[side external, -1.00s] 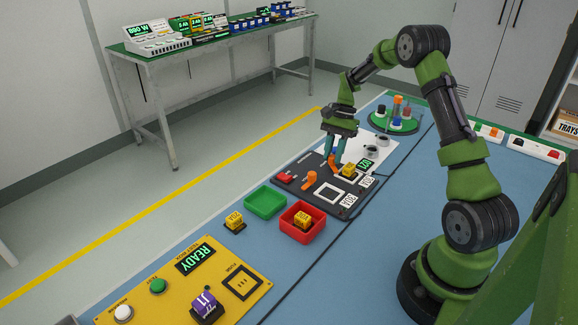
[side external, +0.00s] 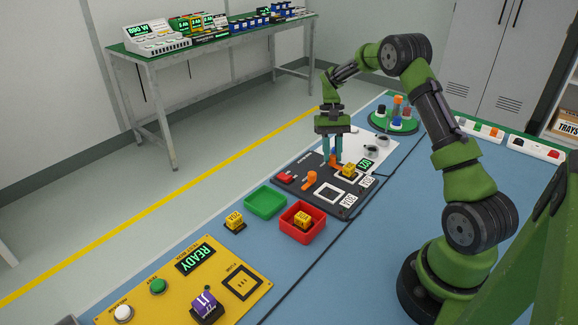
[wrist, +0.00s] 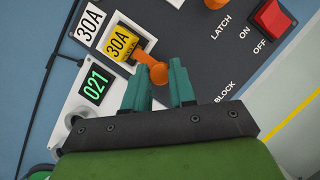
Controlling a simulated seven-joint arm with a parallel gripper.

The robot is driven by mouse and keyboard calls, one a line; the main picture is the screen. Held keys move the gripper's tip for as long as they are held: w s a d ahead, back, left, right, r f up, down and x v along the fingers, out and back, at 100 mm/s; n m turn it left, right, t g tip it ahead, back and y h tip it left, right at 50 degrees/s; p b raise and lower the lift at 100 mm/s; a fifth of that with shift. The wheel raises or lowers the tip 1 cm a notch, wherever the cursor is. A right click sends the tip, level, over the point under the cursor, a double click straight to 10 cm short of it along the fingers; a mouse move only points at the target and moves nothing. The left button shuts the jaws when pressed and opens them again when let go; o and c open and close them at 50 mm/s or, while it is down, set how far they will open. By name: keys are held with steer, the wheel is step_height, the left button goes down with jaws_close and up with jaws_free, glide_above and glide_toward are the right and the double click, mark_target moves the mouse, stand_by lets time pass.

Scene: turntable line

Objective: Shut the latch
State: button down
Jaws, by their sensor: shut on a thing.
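My gripper (side external: 332,163) is low over the dark panel (wrist: 195,50) and shut on an orange latch lever (wrist: 158,72). In the wrist view the lever's round knob shows between my fingertips (wrist: 160,80), and its arm reaches to the edge of a yellow 30A block (wrist: 121,43). I cannot tell whether the arm lies over the block. The block sits in a white-framed socket and also shows in the side view (side external: 348,170). A second orange latch (side external: 310,178) stands at the other socket on the panel.
A red ON/OFF switch (wrist: 272,19) is on the panel. A green 021 display (wrist: 94,86) is beside the block. Red (side external: 318,231) and green (side external: 265,203) trays and a loose yellow block (side external: 234,221) lie toward the front left.

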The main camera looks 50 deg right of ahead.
stand_by(0.4)
steer(key=c, duration=0.9)
jaws_free()
steer(key=shift+c, duration=0.2)
steer(key=v, duration=1.7)
